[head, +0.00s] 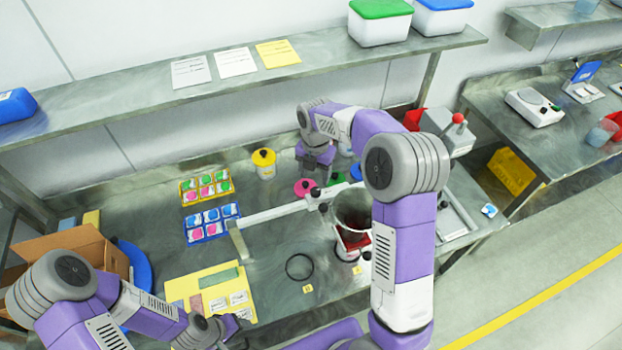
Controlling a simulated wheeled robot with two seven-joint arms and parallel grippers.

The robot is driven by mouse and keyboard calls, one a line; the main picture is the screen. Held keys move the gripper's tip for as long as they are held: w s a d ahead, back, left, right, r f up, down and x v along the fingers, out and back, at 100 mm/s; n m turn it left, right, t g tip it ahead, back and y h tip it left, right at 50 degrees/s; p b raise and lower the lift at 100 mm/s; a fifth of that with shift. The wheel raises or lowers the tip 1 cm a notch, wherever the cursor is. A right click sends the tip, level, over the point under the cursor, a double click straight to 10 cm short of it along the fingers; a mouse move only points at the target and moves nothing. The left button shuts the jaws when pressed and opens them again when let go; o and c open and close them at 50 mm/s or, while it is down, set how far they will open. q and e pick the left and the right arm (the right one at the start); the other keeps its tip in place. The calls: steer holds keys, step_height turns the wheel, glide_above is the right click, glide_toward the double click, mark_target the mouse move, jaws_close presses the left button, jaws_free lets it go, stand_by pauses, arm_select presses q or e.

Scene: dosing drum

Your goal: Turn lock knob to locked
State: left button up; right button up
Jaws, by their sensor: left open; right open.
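The drum (352,208), a grey open-topped vessel with dark red contents, stands on the steel bench, partly behind my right arm. A small black knob (323,207) shows at its left side, by a pale horizontal bar (275,214). I cannot tell whether this is the lock knob, or how it is turned. My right gripper (316,166) is open, pointing down over the back of the bench, behind the drum and apart from it. My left gripper (238,326) is open at the bench's front, near the yellow board; its fingers are hard to make out.
A yellow jar (263,163), pink lid (305,188) and coloured packet trays (212,222) stand around. A black ring (299,267) lies in front. A cardboard box (75,244) is at left. A grey machine with a red-ball lever (458,119) stands at right. A shelf (330,62) overhangs the back.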

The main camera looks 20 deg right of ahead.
mark_target(316, 190)
steer(key=f, duration=0.3)
steer(key=s+f, duration=0.1)
steer(key=f, duration=0.1)
steer(key=shift+w+f, duration=0.15)
steer(key=shift+f, duration=0.4)
arm_select(q)
steer(key=shift+s+r, duration=0.25)
steer(key=shift+s, duration=0.1)
arm_select(e)
steer(key=shift+c, duration=0.2)
steer(key=c, duration=1)
